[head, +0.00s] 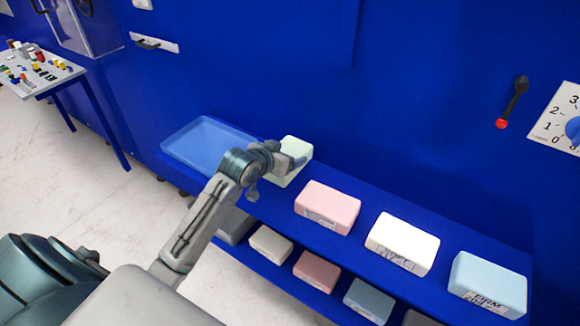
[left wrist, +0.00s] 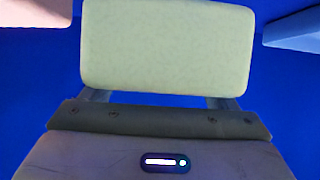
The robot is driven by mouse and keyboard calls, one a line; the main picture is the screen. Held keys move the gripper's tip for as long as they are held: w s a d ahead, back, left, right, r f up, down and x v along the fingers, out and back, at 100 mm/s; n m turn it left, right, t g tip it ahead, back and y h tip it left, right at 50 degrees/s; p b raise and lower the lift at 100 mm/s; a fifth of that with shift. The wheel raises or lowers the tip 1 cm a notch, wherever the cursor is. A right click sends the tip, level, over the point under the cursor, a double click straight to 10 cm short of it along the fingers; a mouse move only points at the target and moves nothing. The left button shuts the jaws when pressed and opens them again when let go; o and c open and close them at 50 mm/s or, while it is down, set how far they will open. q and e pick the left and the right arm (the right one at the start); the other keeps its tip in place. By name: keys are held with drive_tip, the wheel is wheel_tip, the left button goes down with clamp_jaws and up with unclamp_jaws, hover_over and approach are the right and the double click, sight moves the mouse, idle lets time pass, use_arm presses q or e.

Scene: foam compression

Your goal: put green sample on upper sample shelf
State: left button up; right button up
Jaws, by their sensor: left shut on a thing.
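The green sample (head: 297,150) is a pale green foam block at the upper shelf, left of the pink block. My left gripper (head: 284,163) is shut on it, and the gripper partly hides it in the head view. In the left wrist view the green sample (left wrist: 166,48) sits between the fingers, its broad face toward the camera. The upper sample shelf (head: 377,198) is blue and runs along the blue wall. I cannot tell whether the block touches the shelf. My right gripper is in neither view.
On the upper shelf stand a pink block (head: 327,205), a white block (head: 402,242) and a light blue block (head: 488,283). A blue tray (head: 208,143) lies at its left end. Several blocks, including a cream one (head: 271,243), stand on the lower shelf.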

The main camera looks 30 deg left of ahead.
use_arm(q)
drive_tip(key=f, duration=0.3)
drive_tip(key=shift+w+f, duration=0.25)
drive_tip(key=shift+f, duration=0.1)
drive_tip(key=shift+s+f, duration=0.1)
drive_tip(key=shift+f, duration=0.15)
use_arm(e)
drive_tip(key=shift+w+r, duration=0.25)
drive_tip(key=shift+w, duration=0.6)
use_arm(q)
drive_tip(key=shift+f, duration=0.15)
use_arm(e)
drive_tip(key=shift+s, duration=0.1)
use_arm(q)
drive_tip(key=o, duration=0.9)
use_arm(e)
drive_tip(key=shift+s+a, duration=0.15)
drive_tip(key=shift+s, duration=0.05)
